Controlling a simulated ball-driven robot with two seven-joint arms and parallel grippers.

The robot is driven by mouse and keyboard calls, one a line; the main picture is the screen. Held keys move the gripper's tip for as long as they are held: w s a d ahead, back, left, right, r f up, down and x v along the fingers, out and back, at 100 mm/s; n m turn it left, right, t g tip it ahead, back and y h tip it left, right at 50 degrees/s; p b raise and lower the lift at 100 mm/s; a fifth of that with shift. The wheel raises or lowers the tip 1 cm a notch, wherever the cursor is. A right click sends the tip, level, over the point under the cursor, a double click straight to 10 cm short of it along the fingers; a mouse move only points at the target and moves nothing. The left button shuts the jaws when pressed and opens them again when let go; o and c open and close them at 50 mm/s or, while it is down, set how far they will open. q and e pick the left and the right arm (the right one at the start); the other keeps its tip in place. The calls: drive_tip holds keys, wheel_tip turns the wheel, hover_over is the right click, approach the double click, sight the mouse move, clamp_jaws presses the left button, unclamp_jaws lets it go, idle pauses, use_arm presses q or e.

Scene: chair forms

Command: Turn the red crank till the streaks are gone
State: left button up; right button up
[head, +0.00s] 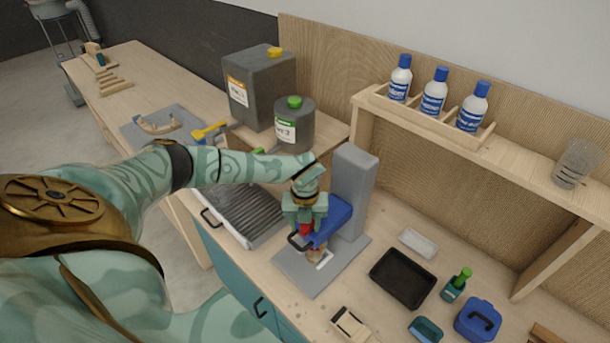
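A stand mixer-like machine has a grey column (354,190), a blue head (331,218) and a grey base plate (350,262). A small red part (305,231), which looks like the crank, shows at the front of the blue head. My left gripper (305,224) points down over it, with the red between its fingers. The fingers hide most of the red part, and I cannot tell how firmly they close on it. A small tan and white area shows below, too small to make out streaks. My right gripper is not in view.
A ribbed grey tray (240,213) lies left of the machine. A black tray (403,278), a green-capped bottle (455,287) and a blue box (477,320) stand to the right. Two grey canisters are behind my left arm. A shelf (500,179) with three bottles overhangs the right side.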

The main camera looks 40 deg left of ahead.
use_arm(q)
drive_tip(key=shift+r, duration=0.1)
wheel_tip(320, 180, up, 16)
drive_tip(key=b, duration=0.2)
drive_tip(key=shift+b, duration=0.3)
drive_tip(key=shift+w+r, duration=0.1)
